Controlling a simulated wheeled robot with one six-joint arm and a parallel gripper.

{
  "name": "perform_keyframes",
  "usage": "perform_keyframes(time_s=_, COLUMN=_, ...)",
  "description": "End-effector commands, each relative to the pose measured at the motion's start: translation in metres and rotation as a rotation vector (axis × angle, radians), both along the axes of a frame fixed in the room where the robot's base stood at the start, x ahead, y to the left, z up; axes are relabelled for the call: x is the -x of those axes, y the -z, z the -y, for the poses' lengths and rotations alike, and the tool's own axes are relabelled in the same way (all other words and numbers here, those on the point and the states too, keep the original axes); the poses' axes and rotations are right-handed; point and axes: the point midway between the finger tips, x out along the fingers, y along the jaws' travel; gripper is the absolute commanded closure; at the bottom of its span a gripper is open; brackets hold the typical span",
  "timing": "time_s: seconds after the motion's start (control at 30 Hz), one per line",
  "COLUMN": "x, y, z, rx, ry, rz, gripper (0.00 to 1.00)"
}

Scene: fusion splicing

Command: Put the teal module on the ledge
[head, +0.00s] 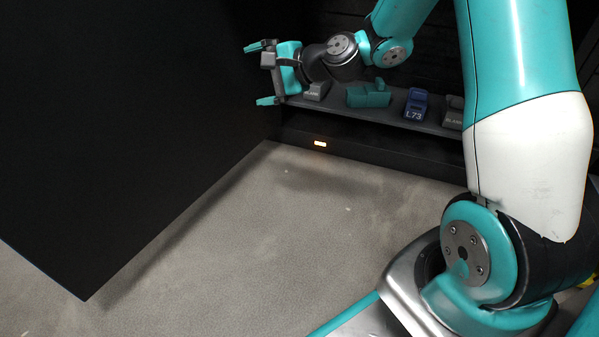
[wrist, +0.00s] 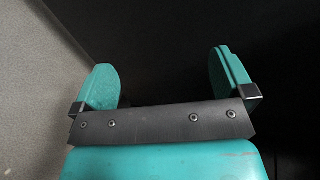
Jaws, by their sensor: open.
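A teal module (head: 368,95) lies on the dark ledge (head: 400,115) in the head view, between a grey block and a blue block. My gripper (head: 262,74) is at the upper left of the head view, left of the module and apart from it, with its fingers pointing left toward the black panel. The wrist view shows the two teal fingers (wrist: 166,85) spread wide with nothing between them. The module is not in the wrist view.
A grey block (head: 316,91), a blue block marked L73 (head: 415,104) and another grey block (head: 453,113) share the ledge. A large black panel (head: 110,130) stands at the left. A small light (head: 320,143) glows below the ledge. The grey floor (head: 270,240) is clear.

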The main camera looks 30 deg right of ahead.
Motion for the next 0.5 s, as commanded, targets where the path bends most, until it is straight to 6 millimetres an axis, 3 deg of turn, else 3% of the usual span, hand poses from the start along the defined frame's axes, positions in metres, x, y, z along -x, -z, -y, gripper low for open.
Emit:
perform_keyframes(time_s=0.03, x=0.03, y=-0.015, z=-0.043, rx=0.155, ry=-0.174, rz=0.03, gripper=0.0)
perform_keyframes(time_s=0.1, x=0.077, y=-0.022, z=-0.084, rx=0.367, ry=-0.41, rz=0.067, gripper=0.0)
perform_keyframes(time_s=0.2, x=0.151, y=-0.028, z=-0.119, rx=0.637, ry=-0.737, rz=0.132, gripper=0.0)
perform_keyframes(time_s=0.3, x=0.22, y=-0.03, z=-0.128, rx=0.848, ry=-1.024, rz=0.195, gripper=0.0)
perform_keyframes(time_s=0.4, x=0.271, y=-0.03, z=-0.123, rx=0.991, ry=-1.245, rz=0.24, gripper=0.0)
perform_keyframes(time_s=0.5, x=0.303, y=-0.029, z=-0.114, rx=1.072, ry=-1.387, rz=0.266, gripper=0.0)
